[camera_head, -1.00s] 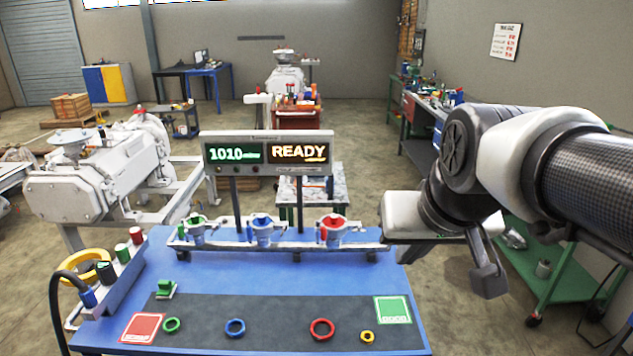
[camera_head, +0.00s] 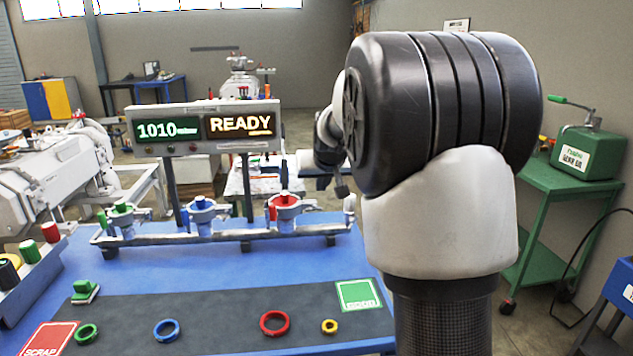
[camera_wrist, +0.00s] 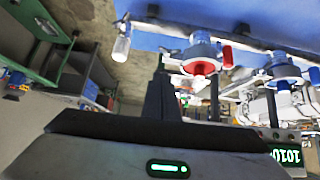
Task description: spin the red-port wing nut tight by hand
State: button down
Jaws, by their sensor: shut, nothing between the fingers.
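The red port (camera_head: 284,212) is the right one of three on a pale rail and stands upright. Its red wing nut (camera_head: 287,200) shows on its top. In the tilted wrist view the red port (camera_wrist: 200,66) is just ahead of my gripper, with a red wing (camera_wrist: 228,55) sticking out. My gripper (camera_wrist: 160,88) is shut and empty, its dark fingers together, apart from the nut. In the head view my arm hides most of the hand, close to the right of the red port.
Green port (camera_head: 123,217) and blue port (camera_head: 203,210) share the rail (camera_head: 170,238). A display (camera_head: 207,127) reading 1010 and READY stands behind. Several coloured rings lie on the dark mat (camera_head: 210,315), beside the GOOD pad (camera_head: 358,295) and SCRAP pad (camera_head: 48,340). A green cart (camera_head: 560,185) stands right.

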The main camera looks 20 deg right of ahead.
aim_at(314, 208)
notch_tip(314, 208, down, 7)
jog(key=w+b, duration=0.1)
jog(key=w, duration=0.1)
jog(key=shift+w+d+r+b, duration=0.15)
jog(key=shift+w+d+b, duration=0.15)
